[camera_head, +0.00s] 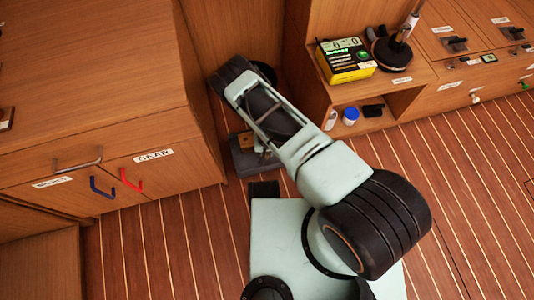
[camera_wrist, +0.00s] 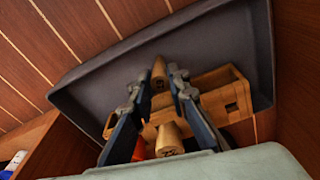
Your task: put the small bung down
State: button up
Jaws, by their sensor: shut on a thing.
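My gripper (camera_wrist: 157,82) points down over a dark grey tray (camera_wrist: 90,82). In the wrist view a small wooden bung (camera_wrist: 158,72) with a dark mark sits between its fingertips, and the jaws are shut on it. A second, wider-looking wooden bung (camera_wrist: 168,138) shows lower between the fingers. A wooden box-like rack (camera_wrist: 228,95) lies in the tray behind the fingers. I cannot tell whether the held bung touches the rack or the tray. In the head view my arm hides the gripper; the tray (camera_head: 243,160) shows beside the cabinet on the floor.
An orange thing (camera_wrist: 138,150) is partly hidden by the left finger. A wooden cabinet (camera_head: 100,100) stands left of the tray. A low shelf unit to the right holds a yellow-black box (camera_head: 346,68) and a blue-capped jar (camera_head: 351,115). Striped floor (camera_head: 170,240) is clear in front.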

jog(key=shift+f, duration=0.3)
jog(key=o, duration=0.8)
jog(key=shift+r, duration=0.1)
jog(key=r+p, duration=0.1)
jog(key=r, duration=0.3)
jog(key=s+r+p, duration=0.1)
jog(key=r+p, duration=0.1)
jog(key=r, duration=0.2)
jog(key=r+p, duration=0.1)
jog(key=r, duration=0.3)
jog(key=shift+s+r+p, duration=0.15)
jog(key=shift+s+p, duration=0.05)
jog(key=shift+p, duration=0.15)
